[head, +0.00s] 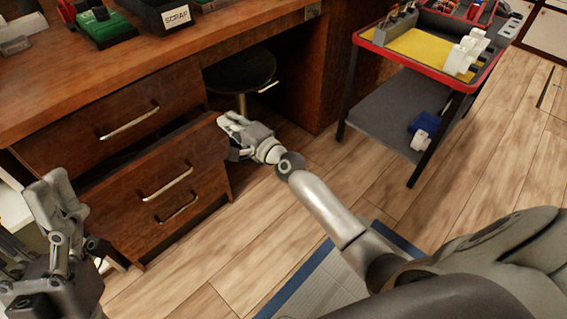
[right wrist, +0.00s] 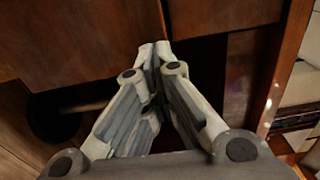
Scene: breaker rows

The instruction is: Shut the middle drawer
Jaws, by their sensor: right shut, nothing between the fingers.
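The middle drawer (head: 134,187) of the wooden desk stands pulled out, with a dark gap above its front. Its front carries a silver bar handle (head: 168,184). My right gripper (head: 226,122) is at the right upper edge of this drawer front, shut and empty. In the right wrist view its fingertips (right wrist: 154,50) meet close to a brown wooden panel; I cannot tell whether they touch it. My left gripper (head: 55,190) is at the lower left, in front of the desk and apart from the drawer handle; its finger opening is unclear.
The top drawer (head: 80,132) above looks shut, and a lower handle (head: 177,208) sits below. A black stool (head: 240,70) stands under the desk, right of the drawers. A red-rimmed cart (head: 372,47) stands at the right. Wooden floor (head: 205,250) is clear before the drawers.

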